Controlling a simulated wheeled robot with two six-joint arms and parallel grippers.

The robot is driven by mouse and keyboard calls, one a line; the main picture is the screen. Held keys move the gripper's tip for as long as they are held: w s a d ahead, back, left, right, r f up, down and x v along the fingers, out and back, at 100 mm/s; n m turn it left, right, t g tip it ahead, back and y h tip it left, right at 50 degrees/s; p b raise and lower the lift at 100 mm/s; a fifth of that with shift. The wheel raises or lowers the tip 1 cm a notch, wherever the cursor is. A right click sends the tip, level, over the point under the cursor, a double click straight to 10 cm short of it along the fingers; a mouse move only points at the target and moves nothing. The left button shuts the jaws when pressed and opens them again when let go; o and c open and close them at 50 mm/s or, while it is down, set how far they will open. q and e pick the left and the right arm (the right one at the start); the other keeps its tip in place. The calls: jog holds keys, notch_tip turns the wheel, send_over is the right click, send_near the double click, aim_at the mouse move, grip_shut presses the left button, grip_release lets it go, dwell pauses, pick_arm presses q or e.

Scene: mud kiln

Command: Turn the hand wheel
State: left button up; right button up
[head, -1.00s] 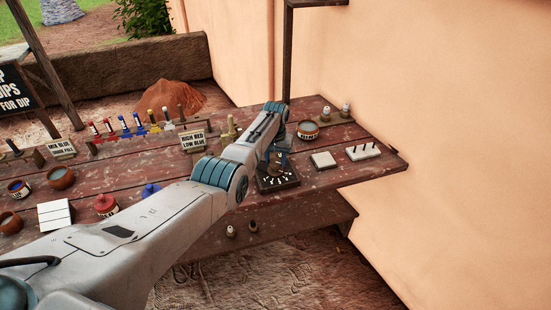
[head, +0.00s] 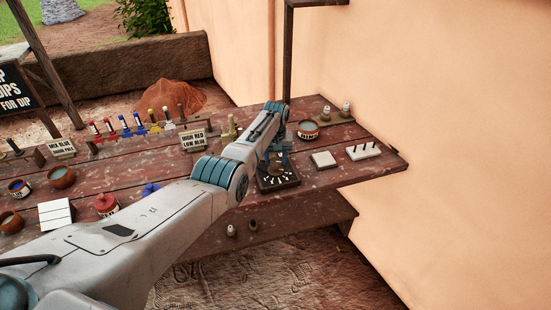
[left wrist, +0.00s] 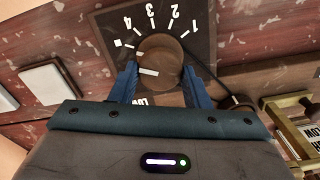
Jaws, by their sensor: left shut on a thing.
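The hand wheel (left wrist: 165,52) is a round brown knob with a pale pointer mark, set on a dark dial plate (left wrist: 203,20) with white numbers and ticks. In the left wrist view, the blue fingers of my left gripper (left wrist: 160,82) stand on both sides of the knob and are shut on it. In the head view, the left gripper (head: 278,158) reaches down over the dark plate (head: 278,183), and its wrist hides most of the knob. My right gripper is in neither view.
A white tile (head: 323,160) and a pegged white block (head: 363,152) lie right of the plate. A bowl (head: 308,129) stands behind them. The table ends at the wall on the right.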

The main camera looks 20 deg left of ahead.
aim_at(276, 161)
pick_arm(q)
jog(key=o, duration=1)
jog(key=shift+c, duration=0.2)
jog(key=shift+r, duration=0.3)
notch_tip(276, 161, up, 10)
jog(key=b, duration=0.1)
jog(key=shift+r, duration=0.15)
